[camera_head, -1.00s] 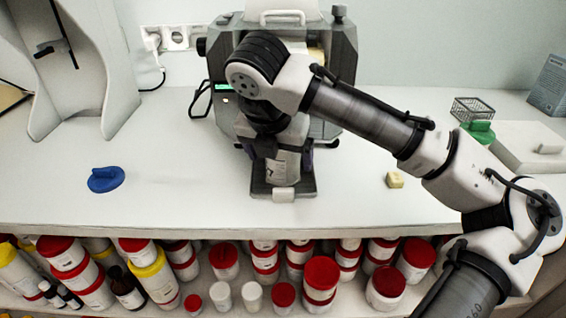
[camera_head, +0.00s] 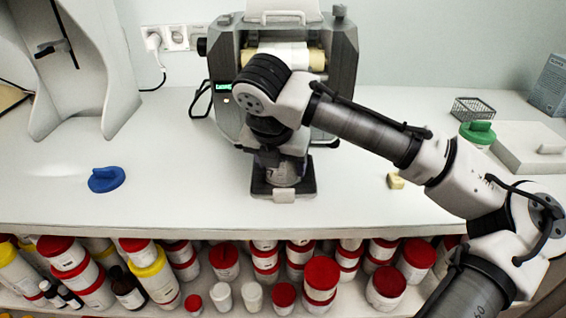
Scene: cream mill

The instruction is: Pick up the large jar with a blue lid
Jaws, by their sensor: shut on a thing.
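My gripper (camera_head: 283,162) points down in front of the mill, over its dark foot plate. It is shut on a pale, jar-like thing (camera_head: 285,176), mostly hidden under the gripper. Its lid and its colour cannot be seen, and I cannot tell whether it touches the plate. A blue lid-like disc (camera_head: 106,180) with a raised grip lies flat on the counter at the left, well apart from my gripper. No large jar with a blue lid on it can be made out.
The grey mill (camera_head: 343,58) stands behind my arm. Red-lidded jars (camera_head: 320,280) fill the shelf below.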

